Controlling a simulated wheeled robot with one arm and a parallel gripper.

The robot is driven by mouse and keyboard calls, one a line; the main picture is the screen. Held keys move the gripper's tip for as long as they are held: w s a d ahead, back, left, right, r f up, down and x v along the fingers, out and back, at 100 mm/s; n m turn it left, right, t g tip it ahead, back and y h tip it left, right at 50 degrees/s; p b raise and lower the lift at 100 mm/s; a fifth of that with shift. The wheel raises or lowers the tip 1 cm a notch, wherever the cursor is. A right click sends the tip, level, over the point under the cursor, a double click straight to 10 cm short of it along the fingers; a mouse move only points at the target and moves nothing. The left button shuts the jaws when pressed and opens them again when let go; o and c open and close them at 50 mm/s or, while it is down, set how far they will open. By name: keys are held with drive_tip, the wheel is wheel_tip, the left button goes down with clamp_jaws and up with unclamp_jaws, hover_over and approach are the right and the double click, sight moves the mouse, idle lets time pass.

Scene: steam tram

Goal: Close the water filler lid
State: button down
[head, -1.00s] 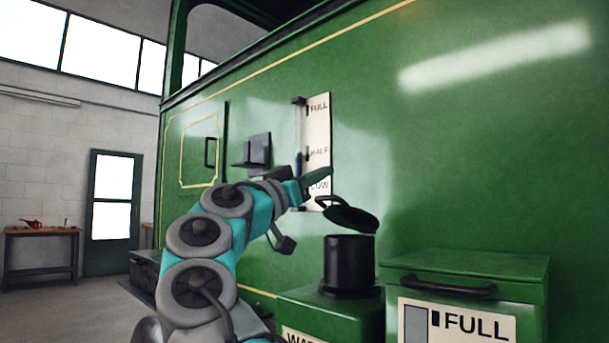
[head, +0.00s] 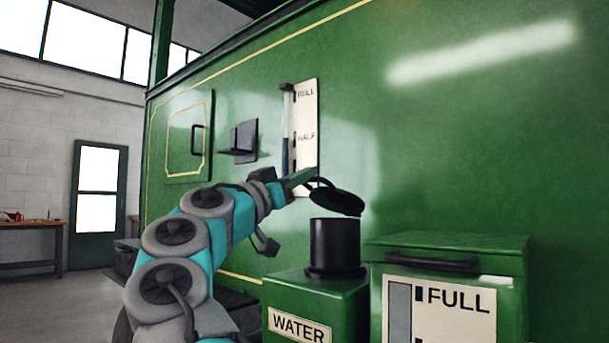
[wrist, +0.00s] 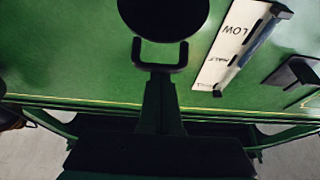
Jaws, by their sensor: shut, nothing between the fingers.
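The water filler lid (head: 340,202) is a round black disc with a loop handle. It stands open, tilted above the black filler neck (head: 335,246) on the green box labelled WATER. In the wrist view the lid (wrist: 163,14) is at the top, its handle (wrist: 160,67) pointing down at my fingers. My gripper (head: 312,174) has green fingers, shut and empty, with the tips close to the handle. In the wrist view my gripper (wrist: 159,88) reaches up to the handle's outer bar; I cannot tell whether they touch.
A green box with a FULL gauge plate (head: 440,308) stands right of the filler. The green tram side (head: 460,150) rises behind, with a level gauge (head: 303,130) and a small black bracket (head: 241,142). A workbench (head: 30,245) is far left.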

wheel_tip(320, 180, down, 9)
drive_tip(key=s+a+t+h+b, duration=0.1)
drive_tip(key=t+b, duration=0.1)
drive_tip(key=b, duration=1.1)
drive_tip(key=shift+s+r+h+b, duration=0.15)
drive_tip(key=shift+s+h+b, duration=0.15)
drive_tip(key=shift+h, duration=0.1)
drive_tip(key=shift+w, duration=0.1)
